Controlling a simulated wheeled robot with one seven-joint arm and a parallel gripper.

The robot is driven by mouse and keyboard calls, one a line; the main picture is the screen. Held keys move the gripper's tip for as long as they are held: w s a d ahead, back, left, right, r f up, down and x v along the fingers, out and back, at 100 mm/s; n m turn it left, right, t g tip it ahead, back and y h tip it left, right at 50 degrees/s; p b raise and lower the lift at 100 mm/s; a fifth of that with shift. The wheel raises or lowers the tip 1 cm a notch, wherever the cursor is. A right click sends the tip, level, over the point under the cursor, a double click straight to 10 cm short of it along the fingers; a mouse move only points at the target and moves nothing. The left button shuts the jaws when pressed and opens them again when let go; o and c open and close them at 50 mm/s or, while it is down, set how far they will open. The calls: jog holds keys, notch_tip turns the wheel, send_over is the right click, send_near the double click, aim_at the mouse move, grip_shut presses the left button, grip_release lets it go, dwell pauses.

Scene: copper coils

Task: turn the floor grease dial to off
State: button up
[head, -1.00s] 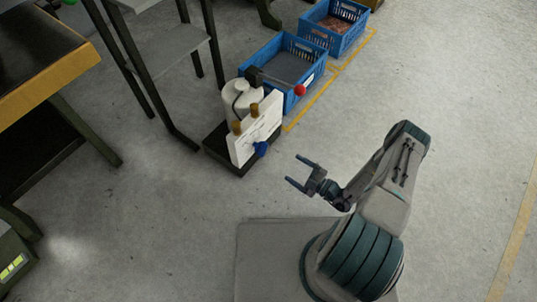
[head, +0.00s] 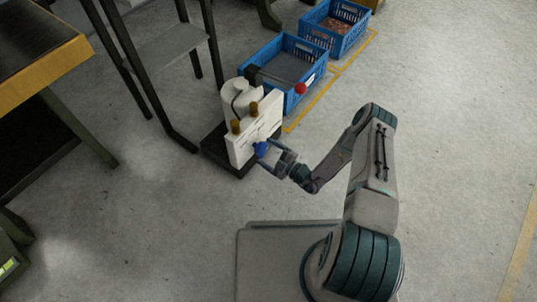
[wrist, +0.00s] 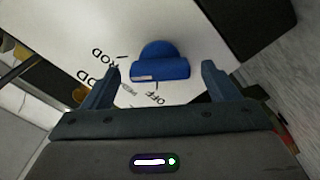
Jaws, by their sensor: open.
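The blue grease dial (head: 261,149) sits on the white front plate (head: 243,143) of the floor grease unit. In the wrist view the dial (wrist: 162,60) shows a round hub and a thick bar with a small pale mark near the bar's left end. Printed labels surround it; "OFF" (wrist: 153,98) reads upside down just below the bar, and other words lie to the left. My gripper (head: 267,156) is open in front of the dial. In the wrist view its fingers (wrist: 160,78) stand on either side of the bar, with a gap on each side.
A white reservoir (head: 238,98), brass fittings (head: 254,107) and a red-knobbed lever (head: 300,88) top the unit. Blue crates (head: 277,73) stand behind it. A metal stand (head: 165,50) is at left. The floor to the right is clear.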

jog(key=c, duration=1)
jog(key=shift+n, duration=0.3)
jog(key=shift+n+p, duration=1.65)
jog(key=shift+n, duration=5.85)
